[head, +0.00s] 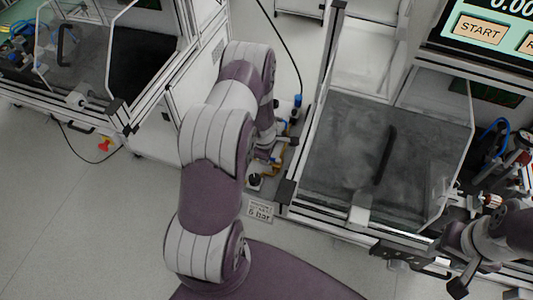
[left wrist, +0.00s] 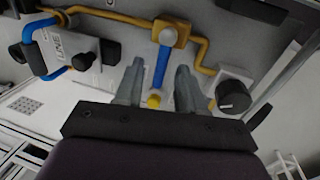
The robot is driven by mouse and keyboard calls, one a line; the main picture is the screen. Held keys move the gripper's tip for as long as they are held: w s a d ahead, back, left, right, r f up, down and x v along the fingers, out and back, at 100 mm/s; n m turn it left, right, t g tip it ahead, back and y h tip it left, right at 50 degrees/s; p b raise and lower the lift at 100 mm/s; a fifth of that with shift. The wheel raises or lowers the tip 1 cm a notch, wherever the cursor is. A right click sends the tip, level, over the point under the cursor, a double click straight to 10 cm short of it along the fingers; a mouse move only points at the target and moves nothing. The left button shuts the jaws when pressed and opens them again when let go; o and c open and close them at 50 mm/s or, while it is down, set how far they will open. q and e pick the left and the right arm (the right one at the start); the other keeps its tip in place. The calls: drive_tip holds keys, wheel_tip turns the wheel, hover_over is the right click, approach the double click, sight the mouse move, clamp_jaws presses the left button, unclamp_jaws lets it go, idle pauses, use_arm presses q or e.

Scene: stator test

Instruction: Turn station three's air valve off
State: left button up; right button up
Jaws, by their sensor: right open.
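The air valve (left wrist: 170,32) shows in the left wrist view as a brass body on a yellow pipe. Its blue lever (left wrist: 161,68) points down the picture, towards my gripper. My left gripper (left wrist: 159,68) has its two grey fingers apart, one on each side of the lever, with a visible gap. I cannot tell how deep the lever sits between them. In the head view my left arm hides most of the valve; some yellow pipe (head: 277,158) shows beside it. My right gripper (head: 482,288) is open at the bottom right, away from the valve.
A black knob (left wrist: 234,95) is right of the valve, and a blue hose (left wrist: 32,45) is at left. A clear-covered test station (head: 335,190) stands right of my left arm, with a display (head: 490,30) above. Another station (head: 150,60) is at left. Floor (head: 80,220) is clear front left.

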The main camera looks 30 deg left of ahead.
use_arm(q)
wheel_tip(320, 180, up, 12)
drive_tip(key=s+p, duration=0.2)
drive_tip(key=p, duration=0.2)
drive_tip(key=shift+s+d+r, duration=0.2)
drive_tip(key=shift+s+d, duration=0.05)
drive_tip(key=shift+d, duration=0.1)
